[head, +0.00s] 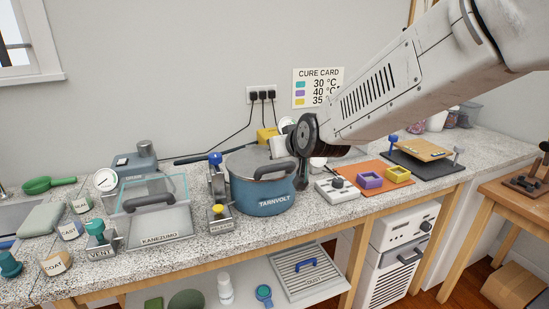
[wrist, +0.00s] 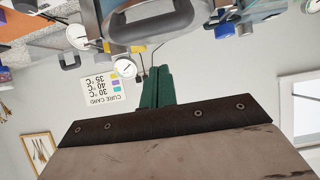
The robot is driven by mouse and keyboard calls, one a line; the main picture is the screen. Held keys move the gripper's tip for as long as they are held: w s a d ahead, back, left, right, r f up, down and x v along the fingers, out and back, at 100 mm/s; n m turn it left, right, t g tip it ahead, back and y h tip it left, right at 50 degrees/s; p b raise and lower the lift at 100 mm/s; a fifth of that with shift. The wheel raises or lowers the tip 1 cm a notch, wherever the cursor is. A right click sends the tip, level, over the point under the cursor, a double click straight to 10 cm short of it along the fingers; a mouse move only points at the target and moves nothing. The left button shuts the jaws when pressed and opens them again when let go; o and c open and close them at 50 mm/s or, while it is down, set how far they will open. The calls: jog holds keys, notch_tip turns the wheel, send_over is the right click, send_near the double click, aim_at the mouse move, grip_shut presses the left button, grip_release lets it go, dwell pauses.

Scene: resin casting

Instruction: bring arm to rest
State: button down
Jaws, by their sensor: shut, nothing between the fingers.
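My arm reaches in from the upper right of the head view, and its dark end hangs in the air in front of the wall, just above and right of the blue TARNVOLT pot (head: 262,198). My gripper (wrist: 157,70) shows in the wrist view as two green fingers pressed together with nothing between them. In the head view I cannot make out the fingers. The wrist view is upside down, with the cure card (wrist: 101,90) beyond and left of the fingers. The same cure card (head: 318,88) is on the wall in the head view.
The speckled counter (head: 320,222) holds a clear-lidded KANEZUMO box (head: 155,222), a gauge (head: 106,180), labelled cups (head: 56,262), an orange mat (head: 372,170) with purple (head: 369,181) and yellow molds (head: 397,174), and a dark tray (head: 425,165). A wooden table (head: 510,195) stands right.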

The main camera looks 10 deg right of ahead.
jog(key=s+d+f+g, duration=0.25)
jog(key=s+f, duration=0.25)
jog(key=s, duration=0.3)
jog(key=s+d+f+g, duration=0.1)
jog(key=s+f+g, duration=0.2)
jog(key=s+f, duration=0.35)
jog(key=s+d+r+m+g+h, duration=0.1)
jog(key=s+d+r, duration=0.2)
jog(key=s, duration=0.4)
jog(key=s+d+r+g, duration=0.2)
jog(key=s+d+r, duration=0.1)
jog(key=s, duration=0.4)
jog(key=s+d+r+m+g+h, duration=0.1)
jog(key=s+d+r, duration=0.2)
jog(key=s+d, duration=0.2)
jog(key=shift+s+r+m+g+h, duration=0.3)
jog(key=shift+s+r+g, duration=0.05)
jog(key=shift+s, duration=1.25)
